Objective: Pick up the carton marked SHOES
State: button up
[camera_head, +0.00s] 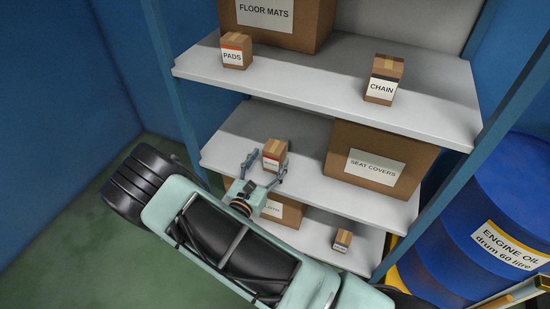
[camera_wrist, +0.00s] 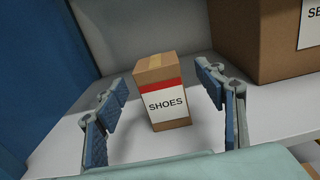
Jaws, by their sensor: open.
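The carton marked SHOES (camera_wrist: 164,95) is a small brown box with a red stripe above a white label. It stands upright on the middle shelf (camera_head: 237,140); in the head view the carton (camera_head: 274,154) shows small, with its label too small to read. My gripper (camera_head: 266,165) is open in front of it. In the wrist view the fingers of my gripper (camera_wrist: 163,102) stand left and right of the carton, with a gap on each side. The fingers do not appear to touch it.
A large SEAT COVERS carton (camera_head: 376,162) stands to the right on the same shelf. PADS (camera_head: 236,51), CHAIN (camera_head: 384,80) and FLOOR MATS (camera_head: 272,30) cartons are on the shelf above. A blue oil drum (camera_head: 485,220) stands right of the rack. The shelf left of the SHOES carton is clear.

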aim_at(278, 142)
jog(key=b+x, duration=0.1)
jog(key=x, duration=0.4)
jog(key=shift+w+r+b, duration=0.1)
jog(key=shift+w+b, duration=0.05)
jog(key=shift+b, duration=0.25)
jog(key=shift+c, duration=0.5)
jog(key=c, duration=1.5)
grip_shut()
jog(key=shift+a+r, duration=0.1)
jog(key=shift+r, duration=0.05)
